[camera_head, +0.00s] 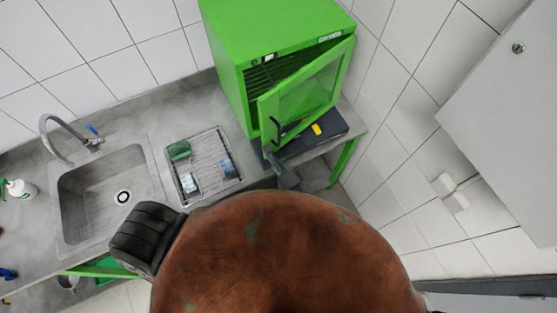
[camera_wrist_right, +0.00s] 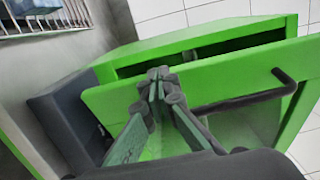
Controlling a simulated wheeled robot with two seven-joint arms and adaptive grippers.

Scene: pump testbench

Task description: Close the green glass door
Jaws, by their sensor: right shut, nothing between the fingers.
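The green cabinet (camera_head: 275,40) stands on the counter at the back. Its green-framed glass door (camera_head: 308,88) is partly open, with a dark gap along the top and the rack inside showing at the left. A black bar handle (camera_head: 277,130) is on the door's free side; it also shows in the wrist view (camera_wrist_right: 245,101). My right gripper (camera_head: 268,154) is low in front of the door, just below the handle. In the wrist view its fingers (camera_wrist_right: 160,76) are together and empty, over the door frame (camera_wrist_right: 115,96); I cannot tell whether they touch it. My left gripper is not in view.
A dark box (camera_head: 330,133) with a yellow item lies under the door. A drying rack (camera_head: 205,168) and a sink (camera_head: 105,190) with a tap are to the left. A large brown rounded surface (camera_head: 285,255) hides the lower middle. A tiled wall stands close at the right.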

